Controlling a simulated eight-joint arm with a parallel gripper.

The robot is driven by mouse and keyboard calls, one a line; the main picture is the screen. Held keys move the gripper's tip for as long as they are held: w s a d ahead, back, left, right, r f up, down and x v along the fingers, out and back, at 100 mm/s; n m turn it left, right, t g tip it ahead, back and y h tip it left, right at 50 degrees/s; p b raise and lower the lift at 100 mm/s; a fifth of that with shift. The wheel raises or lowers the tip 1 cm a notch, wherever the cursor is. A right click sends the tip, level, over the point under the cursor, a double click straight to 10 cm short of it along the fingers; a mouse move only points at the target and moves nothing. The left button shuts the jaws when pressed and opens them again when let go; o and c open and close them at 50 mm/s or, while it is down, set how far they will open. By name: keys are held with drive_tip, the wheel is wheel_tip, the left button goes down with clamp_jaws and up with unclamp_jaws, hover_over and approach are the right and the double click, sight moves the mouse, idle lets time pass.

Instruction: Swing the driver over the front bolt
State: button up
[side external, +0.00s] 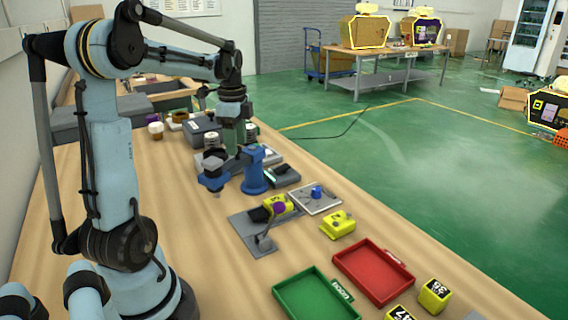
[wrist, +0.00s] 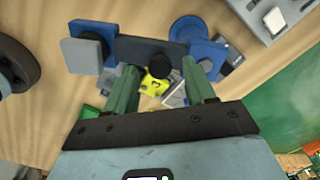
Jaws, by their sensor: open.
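The driver appears to be the swing-arm unit with a blue post (side external: 254,172) and a blue head (side external: 212,176) tipped in grey, hanging to the post's left. In the wrist view a dark bar (wrist: 150,50) with a black knob (wrist: 160,67) joins its two blue ends. My gripper (side external: 233,150) is over this unit; in the wrist view its green fingers (wrist: 162,88) are apart, with the knob seen between them. I cannot tell whether they touch it. A yellow block (side external: 281,203) sits in a grey fixture (side external: 246,228). I cannot make out the front bolt.
A light plate with a blue knob (side external: 316,195), a loose yellow block (side external: 338,224), a red tray (side external: 372,270) and a green tray (side external: 315,297) lie toward the front. Dark boxes (side external: 282,177) stand behind the post. The wooden table left of the fixture is clear.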

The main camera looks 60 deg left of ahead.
drive_tip(key=shift+f, duration=0.5)
clamp_jaws()
